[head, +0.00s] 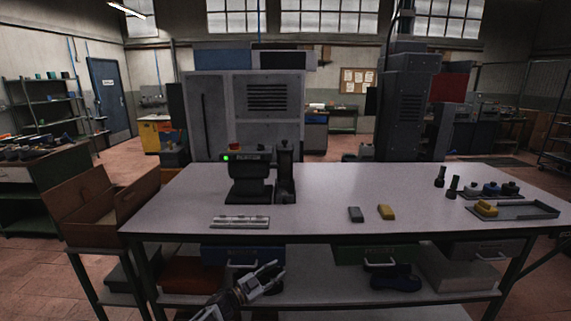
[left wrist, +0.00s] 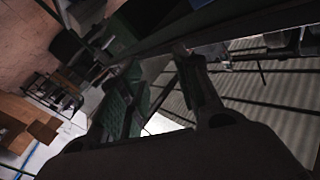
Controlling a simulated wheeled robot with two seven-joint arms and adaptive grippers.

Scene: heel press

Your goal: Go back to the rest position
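My left gripper (head: 276,273) is low in front of the table's front edge, below the tabletop level in the head view. Its two fingers are spread with nothing between them; they also show spread in the left wrist view (left wrist: 157,62). My right gripper is not in view. The dark heel press (head: 248,178), with a green light and a red button, stands on the table (head: 310,195) at centre left. A light metal rail piece (head: 240,222) lies in front of it.
Two black upright pieces (head: 453,187), a grey tray (head: 528,211) with a yellow piece (head: 486,208), and a plate of dark knobs are at the right. An open cardboard box (head: 100,205) stands left of the table. Drawers (head: 243,256) and a lower shelf (head: 330,300) are under the tabletop.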

